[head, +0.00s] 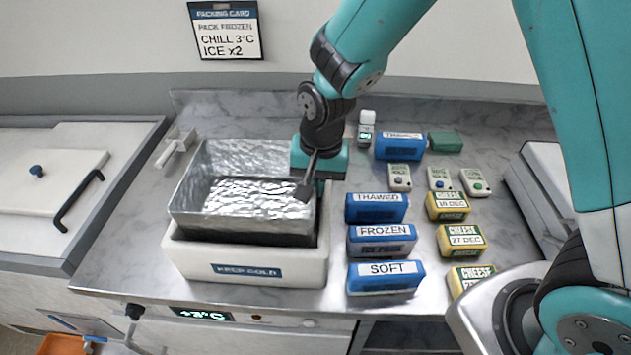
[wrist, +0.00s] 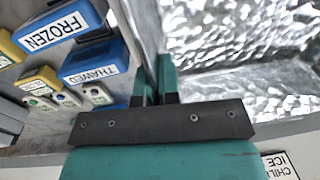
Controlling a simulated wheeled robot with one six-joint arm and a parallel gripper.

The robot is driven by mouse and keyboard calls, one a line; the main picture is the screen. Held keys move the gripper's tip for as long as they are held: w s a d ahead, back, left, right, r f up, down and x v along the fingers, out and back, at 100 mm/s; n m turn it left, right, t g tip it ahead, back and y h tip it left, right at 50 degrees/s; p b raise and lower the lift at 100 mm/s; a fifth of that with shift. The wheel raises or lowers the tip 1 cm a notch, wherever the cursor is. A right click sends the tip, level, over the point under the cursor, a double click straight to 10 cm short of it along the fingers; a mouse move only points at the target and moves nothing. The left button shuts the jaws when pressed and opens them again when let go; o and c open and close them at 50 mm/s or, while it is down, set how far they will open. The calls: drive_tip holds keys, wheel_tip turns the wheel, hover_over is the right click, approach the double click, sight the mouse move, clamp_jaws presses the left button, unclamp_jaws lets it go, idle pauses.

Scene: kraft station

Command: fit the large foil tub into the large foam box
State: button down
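The large foil tub (head: 200,185) is a shiny, crinkled, open metal tray over the opening of the white foam box (head: 245,272), labelled KEEP COLD. Its walls stand well above the box rim, and a dark gap shows at the box's front. I cannot tell how deep it reaches. My gripper (head: 310,185) is at the tub's right wall, pointing down. In the wrist view, my gripper's fingers (wrist: 155,75) stand close together on either side of the wall of the foil tub (wrist: 240,45), apparently pinching it. The fingertips are partly hidden.
Blue packs marked THAWED (head: 376,208), FROZEN (head: 381,240) and SOFT (head: 385,277) stand right of the box. Yellow cheese packs (head: 461,240) and small white devices (head: 439,178) lie farther right. A packing card (head: 226,29) hangs on the wall. Counter left of the box is mostly clear.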

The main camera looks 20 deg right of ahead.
drive_tip(key=shift+f+b, duration=0.55)
drive_tip(key=shift+f, duration=0.35)
drive_tip(key=shift+r+p, duration=0.4)
drive_tip(key=shift+r, duration=0.05)
idle(0.3)
drive_tip(key=c, duration=0.8)
unclamp_jaws()
drive_tip(key=shift+c, duration=0.2)
drive_tip(key=shift+r+p, duration=3.8)
drive_tip(key=shift+r, duration=0.7)
